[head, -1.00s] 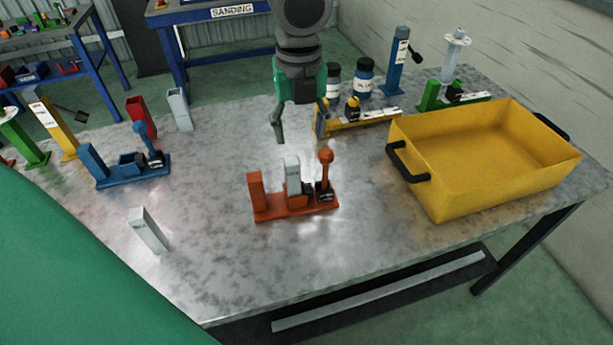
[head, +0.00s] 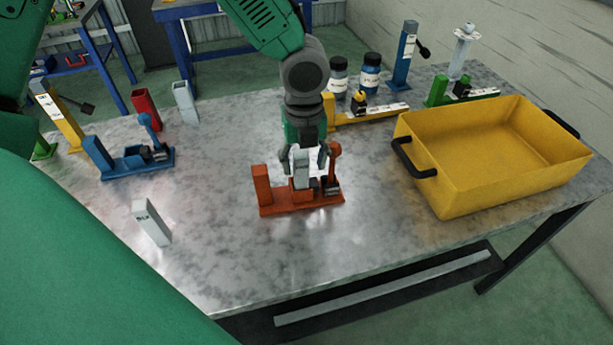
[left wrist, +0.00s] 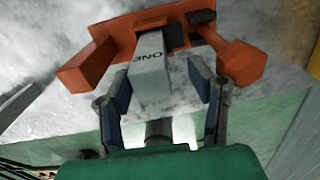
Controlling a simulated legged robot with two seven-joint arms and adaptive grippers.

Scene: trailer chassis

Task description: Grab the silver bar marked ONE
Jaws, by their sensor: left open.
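The silver bar marked ONE (left wrist: 151,68) stands upright in the orange fixture (left wrist: 130,35), its label readable in the left wrist view. In the head view the bar (head: 302,170) and the orange fixture (head: 300,203) are at mid-table, the bar partly hidden by my gripper. My left gripper (head: 304,157) is open above the fixture, with its fingers on either side of the bar's upper end. In the left wrist view the open fingers (left wrist: 160,90) flank the bar, with gaps visible. My right gripper is not seen.
Another silver bar (head: 150,222) stands at the front left. A blue fixture (head: 130,163) is on the left. A yellow bin (head: 455,185) fills the right side. The orange fixture's knobbed lever (head: 335,150) is close beside my gripper. The front middle of the table is clear.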

